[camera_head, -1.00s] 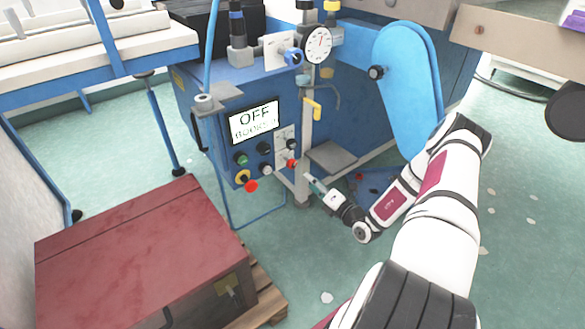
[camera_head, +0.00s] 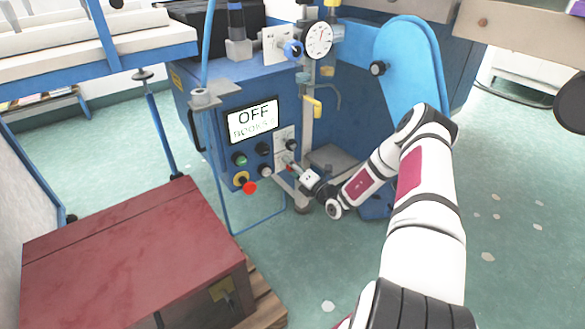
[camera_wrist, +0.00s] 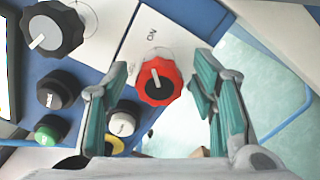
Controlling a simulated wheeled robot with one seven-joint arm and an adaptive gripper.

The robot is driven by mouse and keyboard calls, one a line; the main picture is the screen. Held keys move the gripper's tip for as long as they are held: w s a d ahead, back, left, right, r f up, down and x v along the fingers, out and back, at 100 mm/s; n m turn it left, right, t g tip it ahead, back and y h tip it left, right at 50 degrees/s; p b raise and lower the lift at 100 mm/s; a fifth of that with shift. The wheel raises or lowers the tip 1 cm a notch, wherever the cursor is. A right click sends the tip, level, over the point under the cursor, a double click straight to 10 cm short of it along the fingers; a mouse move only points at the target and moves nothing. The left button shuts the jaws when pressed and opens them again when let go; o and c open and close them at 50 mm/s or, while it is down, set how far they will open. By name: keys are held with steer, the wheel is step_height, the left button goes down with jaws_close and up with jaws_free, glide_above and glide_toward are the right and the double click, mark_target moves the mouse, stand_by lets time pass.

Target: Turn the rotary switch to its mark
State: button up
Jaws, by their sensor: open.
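The rotary switch is a red lobed knob (camera_wrist: 148,94) with a pale pointer line, on a white plate (camera_wrist: 128,38) marked "ON" in the wrist view. The pointer runs roughly up and down in that view; I cannot tell its exact alignment with a mark. My gripper (camera_wrist: 160,72) is open, with its teal fingers on either side of the red knob and a visible gap at each side. In the head view my gripper (camera_head: 291,165) is at the blue machine's front panel and largely hides the red knob.
A black knob (camera_wrist: 54,28) with a pointer sits beside the red one. Black, white and green buttons (camera_wrist: 47,134) are close to the left finger. The panel display (camera_head: 253,120) reads "OFF". A red emergency button (camera_head: 249,187) sticks out lower left. A dark red chest (camera_head: 130,250) stands in front.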

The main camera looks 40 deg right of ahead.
steer(key=c, duration=1.1)
steer(key=shift+c, duration=0.2)
steer(key=shift+n+p, duration=0.3)
steer(key=n+p, duration=0.3)
steer(key=shift+r, duration=0.15)
steer(key=n+p, duration=0.2)
steer(key=n, duration=0.3)
steer(key=n+p, duration=0.2)
steer(key=n, duration=0.2)
steer(key=n+p, duration=0.2)
steer(key=n, duration=0.3)
steer(key=shift+n, duration=0.3)
